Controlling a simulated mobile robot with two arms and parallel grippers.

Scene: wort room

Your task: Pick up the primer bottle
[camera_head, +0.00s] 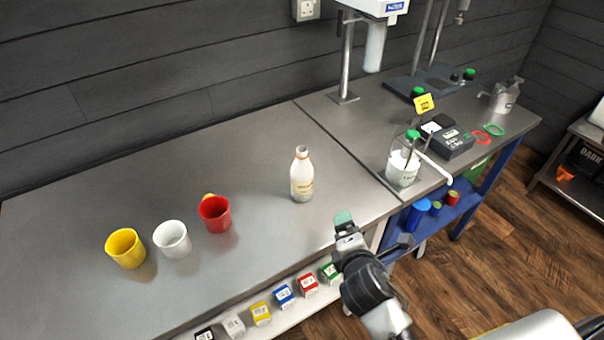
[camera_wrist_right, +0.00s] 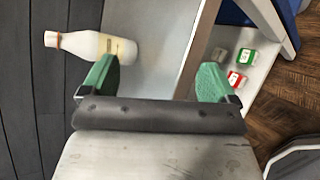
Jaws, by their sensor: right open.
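The primer bottle (camera_head: 302,175) is a whitish bottle with a white cap, an orange ring at its neck and a label. It stands upright on the grey bench top (camera_head: 262,150), right of the cups. My right gripper (camera_head: 344,220), with green fingertips, is at the bench's front edge, to the right of and nearer than the bottle. In the right wrist view the gripper (camera_wrist_right: 158,82) is open and empty. My left gripper is not in view.
A yellow cup (camera_head: 126,248), a white cup (camera_head: 172,239) and a red cup (camera_head: 215,214) stand left on the bench. A white tub (camera_head: 403,168) with tools stands right of the bottle. Several small coloured boxes (camera_head: 284,294) line the shelf below. The bench around the bottle is clear.

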